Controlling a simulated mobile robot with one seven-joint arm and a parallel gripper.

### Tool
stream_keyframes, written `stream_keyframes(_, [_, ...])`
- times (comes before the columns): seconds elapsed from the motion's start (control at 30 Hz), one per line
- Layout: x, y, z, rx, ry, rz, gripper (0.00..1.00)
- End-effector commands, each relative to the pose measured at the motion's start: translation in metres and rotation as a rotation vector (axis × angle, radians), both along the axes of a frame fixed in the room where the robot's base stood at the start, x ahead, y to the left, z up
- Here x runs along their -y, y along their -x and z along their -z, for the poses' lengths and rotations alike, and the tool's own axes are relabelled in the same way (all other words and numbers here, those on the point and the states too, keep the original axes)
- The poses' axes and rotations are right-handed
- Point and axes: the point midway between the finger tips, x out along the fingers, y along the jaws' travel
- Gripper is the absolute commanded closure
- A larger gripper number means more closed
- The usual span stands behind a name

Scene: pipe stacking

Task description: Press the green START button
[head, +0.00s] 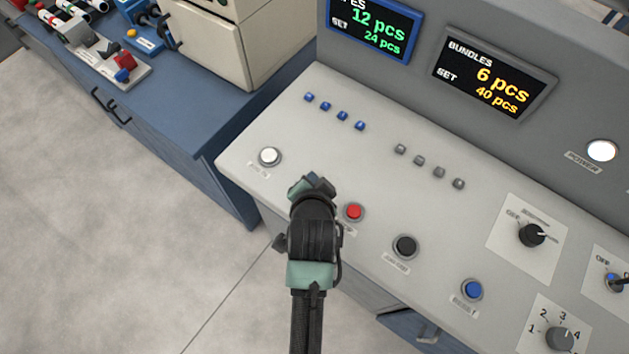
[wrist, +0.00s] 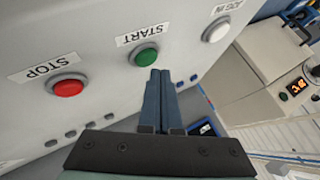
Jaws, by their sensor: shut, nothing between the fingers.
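The green START button (wrist: 146,55) shows in the wrist view, set in the light grey panel (wrist: 110,22) beside its START label (wrist: 143,34). In the head view it is hidden behind my arm. My gripper (wrist: 160,74) is shut and empty. In the wrist view its fingertips appear just below and slightly right of the green button; I cannot tell whether they touch the panel. In the head view my gripper (head: 312,181) is over the console's near edge, between the white button (head: 269,156) and the red button (head: 354,212).
The red STOP button (wrist: 67,87) and the white button (wrist: 216,30) flank the START button. A black button (head: 405,246), a blue button (head: 472,290) and rotary knobs (head: 532,235) lie farther right. Two displays (head: 494,78) stand behind. A blue cabinet (head: 190,115) is at left.

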Motion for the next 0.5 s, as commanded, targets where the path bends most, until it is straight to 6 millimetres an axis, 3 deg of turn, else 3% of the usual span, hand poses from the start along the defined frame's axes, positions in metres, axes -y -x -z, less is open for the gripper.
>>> stream_keyframes(0.5, [-0.0001, 0.0001, 0.0074, 0.000, 0.000, 0.000, 1.00])
